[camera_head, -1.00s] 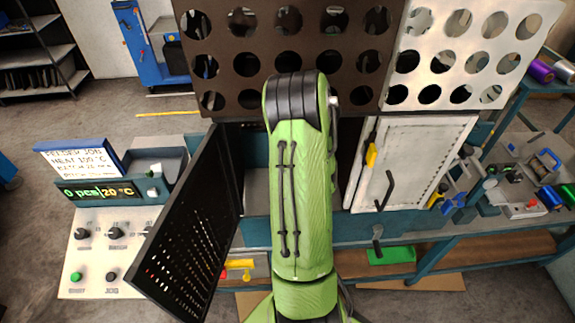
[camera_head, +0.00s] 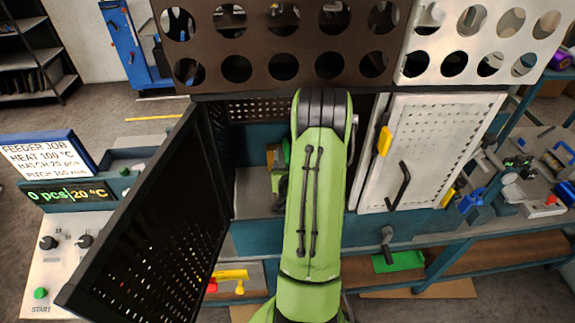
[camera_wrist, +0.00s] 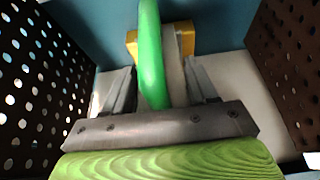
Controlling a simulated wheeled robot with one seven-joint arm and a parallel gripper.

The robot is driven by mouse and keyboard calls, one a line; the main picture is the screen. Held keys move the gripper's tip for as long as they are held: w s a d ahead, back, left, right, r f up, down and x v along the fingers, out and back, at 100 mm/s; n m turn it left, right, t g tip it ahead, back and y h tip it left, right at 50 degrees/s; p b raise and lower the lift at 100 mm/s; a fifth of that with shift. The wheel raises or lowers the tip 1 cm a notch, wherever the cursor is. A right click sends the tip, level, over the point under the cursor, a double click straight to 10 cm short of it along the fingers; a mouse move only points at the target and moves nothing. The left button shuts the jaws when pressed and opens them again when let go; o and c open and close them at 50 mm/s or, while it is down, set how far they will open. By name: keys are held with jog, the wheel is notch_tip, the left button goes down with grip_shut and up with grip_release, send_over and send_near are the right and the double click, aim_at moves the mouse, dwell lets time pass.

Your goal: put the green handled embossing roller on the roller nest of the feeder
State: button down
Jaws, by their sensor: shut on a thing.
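My gripper (camera_wrist: 158,88) is shut on the green handle (camera_wrist: 151,60) of the embossing roller, which stands up between the fingers in the wrist view. A pale grey disc-like part (camera_wrist: 174,75) shows right beside the handle. A yellow-brown block (camera_wrist: 184,36) lies just beyond it, perhaps the roller nest; I cannot tell whether the roller touches it. In the head view my arm reaches into the open feeder bay (camera_head: 252,190) and hides most of the gripper. A bit of green handle (camera_head: 287,151) and the brownish block (camera_head: 272,156) show beside the arm.
A black perforated door (camera_head: 150,225) stands open left of the bay. A white perforated door (camera_head: 430,150) with a black handle is at the right. Panels with round holes (camera_head: 285,67) hang above. In the wrist view, perforated walls (camera_wrist: 40,90) close in on both sides.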

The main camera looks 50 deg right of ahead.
notch_tip(320, 180, down, 5)
jog(key=b, duration=0.4)
jog(key=shift+d+r, duration=0.1)
jog(key=shift+r, duration=0.2)
jog(key=shift+c, duration=1.6)
grip_release()
